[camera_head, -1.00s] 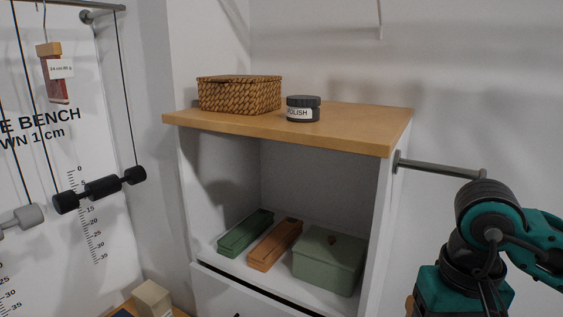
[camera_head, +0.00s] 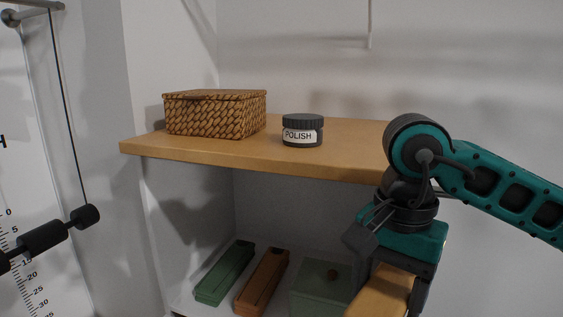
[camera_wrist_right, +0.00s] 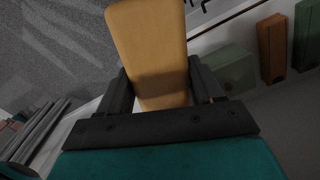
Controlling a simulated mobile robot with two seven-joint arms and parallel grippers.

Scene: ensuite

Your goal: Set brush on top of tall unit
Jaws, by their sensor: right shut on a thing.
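The tall unit has a wooden top (camera_head: 352,140) above an open white compartment. My right gripper (camera_head: 392,290) is in front of the unit at the right, below the level of the top. It is shut on the brush, whose yellow-brown wooden body (camera_head: 378,296) shows between the fingers. In the right wrist view the brush (camera_wrist_right: 150,45) sticks out past the fingers of the gripper (camera_wrist_right: 160,88); its bristles are not visible. My left gripper is in neither view.
A woven basket (camera_head: 215,115) and a dark polish jar (camera_head: 302,131) stand on the top, at its left and middle. The top is bare right of the jar. A green box (camera_head: 225,273), a brown box (camera_head: 262,282) and a lidded green box (camera_head: 318,287) are in the compartment.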

